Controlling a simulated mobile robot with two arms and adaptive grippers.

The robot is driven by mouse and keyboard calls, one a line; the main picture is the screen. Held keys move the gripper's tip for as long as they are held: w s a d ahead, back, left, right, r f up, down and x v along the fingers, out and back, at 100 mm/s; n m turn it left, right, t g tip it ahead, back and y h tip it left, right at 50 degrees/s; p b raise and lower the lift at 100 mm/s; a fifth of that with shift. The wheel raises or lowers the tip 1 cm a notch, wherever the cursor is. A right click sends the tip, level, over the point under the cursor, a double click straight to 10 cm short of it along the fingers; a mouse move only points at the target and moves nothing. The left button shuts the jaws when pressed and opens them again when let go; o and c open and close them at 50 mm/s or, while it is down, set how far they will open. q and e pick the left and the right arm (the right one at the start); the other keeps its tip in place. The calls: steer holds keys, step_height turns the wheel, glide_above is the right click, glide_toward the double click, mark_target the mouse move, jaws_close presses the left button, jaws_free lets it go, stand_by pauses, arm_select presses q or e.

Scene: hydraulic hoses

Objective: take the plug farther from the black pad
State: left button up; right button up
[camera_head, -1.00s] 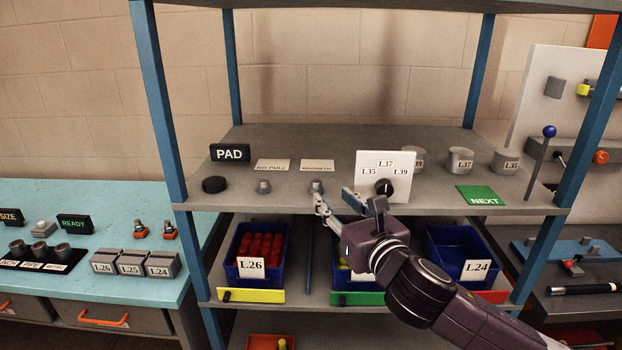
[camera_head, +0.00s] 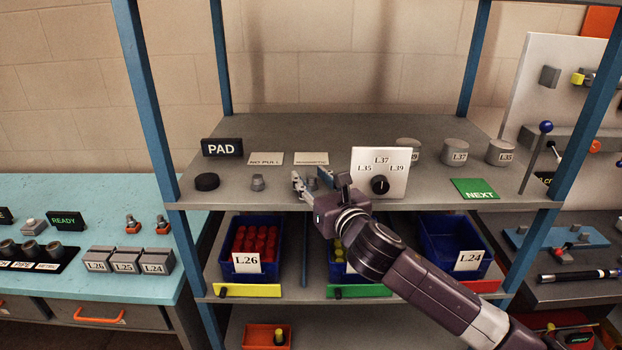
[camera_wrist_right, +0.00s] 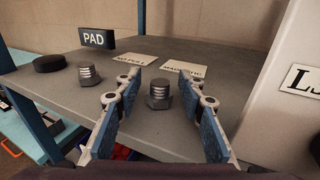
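The round black pad (camera_head: 207,182) lies on the upper shelf below the PAD sign (camera_head: 222,147). A small grey plug (camera_head: 258,183) stands just right of the pad, in front of the NO PULL card. A second grey plug (camera_wrist_right: 158,95), farther from the pad, stands in front of the MAGNETIC card; in the head view my gripper largely hides it. My right gripper (camera_head: 314,182) is at the shelf's front edge. In the right wrist view its fingers (camera_wrist_right: 160,92) are open, one on each side of the farther plug, with gaps. My left gripper is not in view.
A white dial panel (camera_head: 394,160) stands close to the right of my gripper. Grey cylinders (camera_head: 455,152) and a green NEXT card (camera_head: 475,189) are farther right. Blue bins (camera_head: 275,236) sit on the shelf below. Blue posts (camera_head: 147,100) bound the shelf. The back of the shelf is clear.

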steer(key=shift+w+a, duration=0.1)
steer(key=shift+w, duration=0.05)
jaws_close()
stand_by(0.4)
